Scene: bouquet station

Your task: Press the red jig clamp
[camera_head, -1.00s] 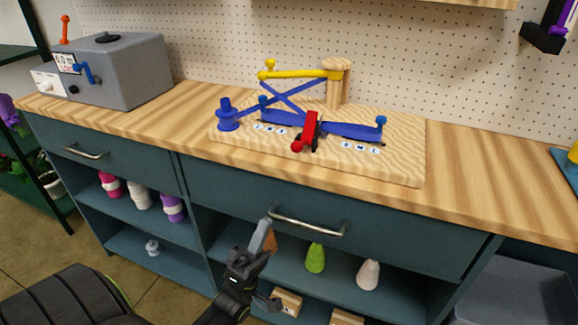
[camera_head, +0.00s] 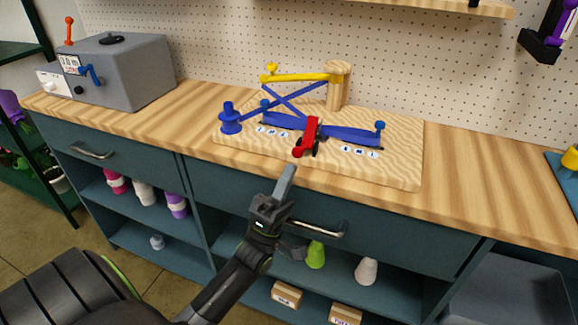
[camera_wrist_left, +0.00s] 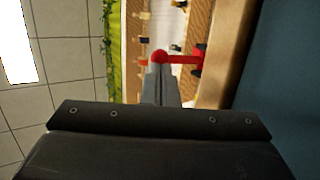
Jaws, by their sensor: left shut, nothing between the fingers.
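The red jig clamp (camera_head: 309,133) stands on the front part of the wooden jig board (camera_head: 395,170), between blue arms. Its lever ends in a red ball that faces the front edge. My left gripper (camera_head: 289,170) is shut and empty, in front of the counter edge and just below the clamp's ball in the head view. In the left wrist view the clamp's red ball (camera_wrist_left: 159,57) shows right by the tips of the shut fingers (camera_wrist_left: 160,75); I cannot tell whether they touch. My right gripper is not in view.
A blue spool post (camera_head: 230,118) and a yellow arm on a wooden post (camera_head: 338,85) rise from the board. A grey machine (camera_head: 130,75) stands at the counter's left. A drawer handle (camera_head: 322,229) sticks out below.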

